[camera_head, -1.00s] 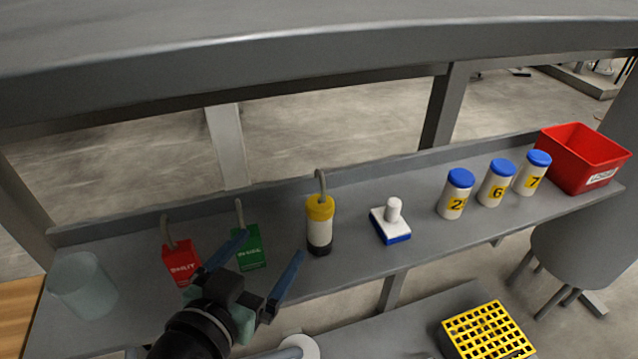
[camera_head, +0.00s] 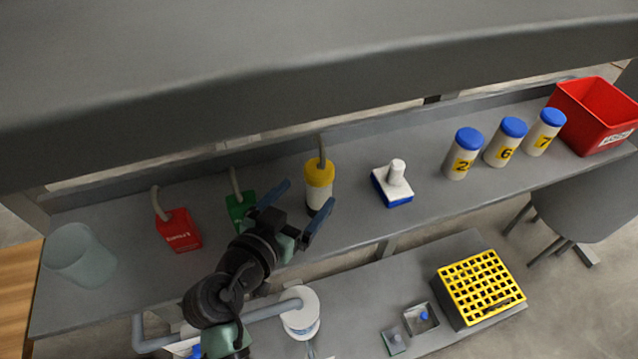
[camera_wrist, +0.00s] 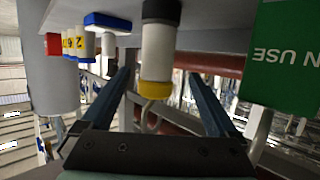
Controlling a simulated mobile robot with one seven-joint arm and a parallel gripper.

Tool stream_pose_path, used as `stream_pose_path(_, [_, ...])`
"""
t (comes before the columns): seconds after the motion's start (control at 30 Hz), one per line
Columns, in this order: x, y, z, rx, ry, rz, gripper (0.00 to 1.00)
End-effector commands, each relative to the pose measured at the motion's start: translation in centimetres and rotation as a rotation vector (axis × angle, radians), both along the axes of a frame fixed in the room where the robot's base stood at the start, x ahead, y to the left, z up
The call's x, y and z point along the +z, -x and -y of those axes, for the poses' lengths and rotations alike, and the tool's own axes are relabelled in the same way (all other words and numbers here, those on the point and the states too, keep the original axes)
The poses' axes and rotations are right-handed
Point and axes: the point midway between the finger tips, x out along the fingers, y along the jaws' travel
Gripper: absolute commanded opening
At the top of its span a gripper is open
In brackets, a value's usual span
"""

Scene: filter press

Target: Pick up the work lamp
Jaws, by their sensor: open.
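The work lamp (camera_head: 318,175) is a white cylinder with a yellow top, a dark base and a grey hook. It stands upright on the grey shelf, and its lower part is partly hidden by my gripper. My gripper (camera_head: 310,191) is open and empty, with its blue fingers pointing at the lamp from the front left. In the wrist view, which is upside down, the lamp (camera_wrist: 158,48) appears between the open fingers (camera_wrist: 162,75), around their tips. I cannot tell whether a finger touches it.
A green tag (camera_head: 238,207) and a red tag (camera_head: 178,231) with hooks stand left of the lamp, the green one close to my gripper. A blue-and-white stamp-like block (camera_head: 393,185) stands to its right. Farther right are blue-capped jars (camera_head: 462,155) and a red bin (camera_head: 595,115).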

Motion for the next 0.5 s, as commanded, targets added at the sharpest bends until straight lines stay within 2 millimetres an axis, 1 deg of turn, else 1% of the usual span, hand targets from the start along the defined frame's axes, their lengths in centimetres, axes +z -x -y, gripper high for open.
stream_pose_path(0.1, [-0.5,-1.3,1.2,-0.003,0.001,-0.003,0.94])
stream_pose_path(0.23, [-1.1,-2.6,1.9,-0.003,0.0,0.0,0.94])
stream_pose_path(0.33, [-1.4,-3.1,2.1,-0.001,0.0,0.0,0.94])
stream_pose_path(0.5, [-1.5,-3.2,2.2,0.0,0.0,0.0,0.94])
